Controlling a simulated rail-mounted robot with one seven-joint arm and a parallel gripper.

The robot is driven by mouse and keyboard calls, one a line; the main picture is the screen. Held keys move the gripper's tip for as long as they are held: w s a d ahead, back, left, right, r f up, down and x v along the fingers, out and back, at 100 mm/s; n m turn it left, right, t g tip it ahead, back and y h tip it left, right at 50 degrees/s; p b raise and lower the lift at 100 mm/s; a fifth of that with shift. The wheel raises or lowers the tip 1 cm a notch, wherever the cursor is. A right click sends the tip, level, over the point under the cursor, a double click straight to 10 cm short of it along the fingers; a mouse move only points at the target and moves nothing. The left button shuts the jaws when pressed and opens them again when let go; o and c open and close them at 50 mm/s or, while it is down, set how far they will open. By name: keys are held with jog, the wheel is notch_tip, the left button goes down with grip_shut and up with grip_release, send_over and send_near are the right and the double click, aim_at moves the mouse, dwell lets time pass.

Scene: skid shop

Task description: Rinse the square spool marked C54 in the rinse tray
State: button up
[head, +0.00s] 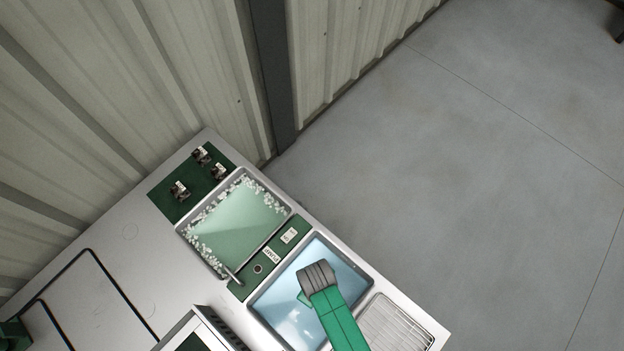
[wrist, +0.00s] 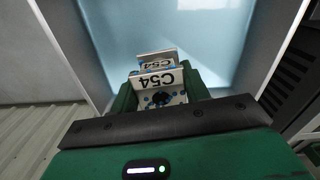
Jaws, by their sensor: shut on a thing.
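The spool marked C54 (wrist: 160,92) is in the wrist view, with white end plates whose black C54 lettering reads upside down. My gripper (wrist: 161,96) is shut on it, with one green finger on each side. Beyond it is the rinse tray (wrist: 220,40) with pale blue water. In the head view the rinse tray (head: 345,254) is at the lower middle, and my gripper (head: 304,298) is over it, mostly covered by my arm. The spool is hidden there. I cannot tell whether the spool touches the water.
A tray of green, foamy liquid (head: 234,228) lies up-left of the rinse tray, with a labelled green strip (head: 271,254) between them. Several small parts stand on a green mat (head: 172,205) by the wall. A wire rack (head: 395,325) is at the right end.

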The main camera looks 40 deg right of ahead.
notch_tip(320, 180, up, 4)
jog(key=p, duration=0.4)
jog(key=shift+r, duration=0.15)
